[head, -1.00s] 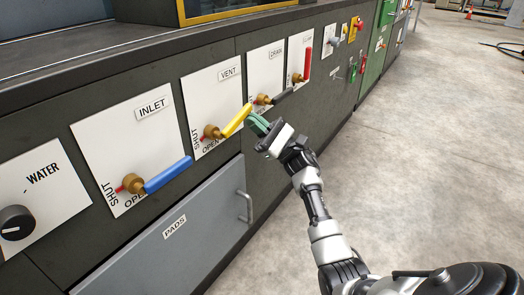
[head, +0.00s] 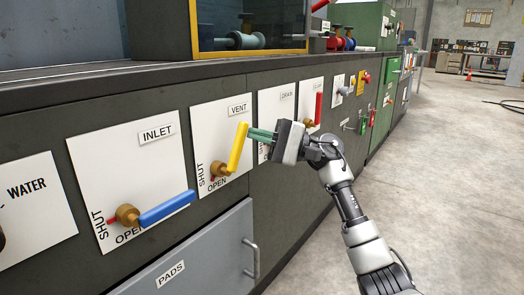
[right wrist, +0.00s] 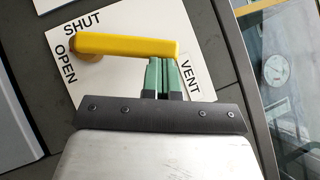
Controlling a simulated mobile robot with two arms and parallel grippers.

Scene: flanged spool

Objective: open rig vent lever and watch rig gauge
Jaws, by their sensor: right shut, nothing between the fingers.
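The yellow vent lever (head: 238,148) is on the white VENT panel (head: 209,128). It points steeply up and a little right from its brass hub, which sits near the OPEN mark. My right gripper (head: 253,134) has its green fingers shut and empty, at the right side of the lever near its free end. In the right wrist view the fingertips (right wrist: 163,62) meet the edge of the yellow lever (right wrist: 125,45); whether they press on it I cannot tell. A round white dial (right wrist: 275,70) shows behind glass there; its reading is too small. My left gripper is out of view.
The blue inlet lever (head: 166,208) is on the left panel, and a red lever (head: 318,108) is beyond my gripper. A grey PADS door (head: 190,262) is below. A yellow-framed window (head: 250,46) stands above the counter. The floor at right is open.

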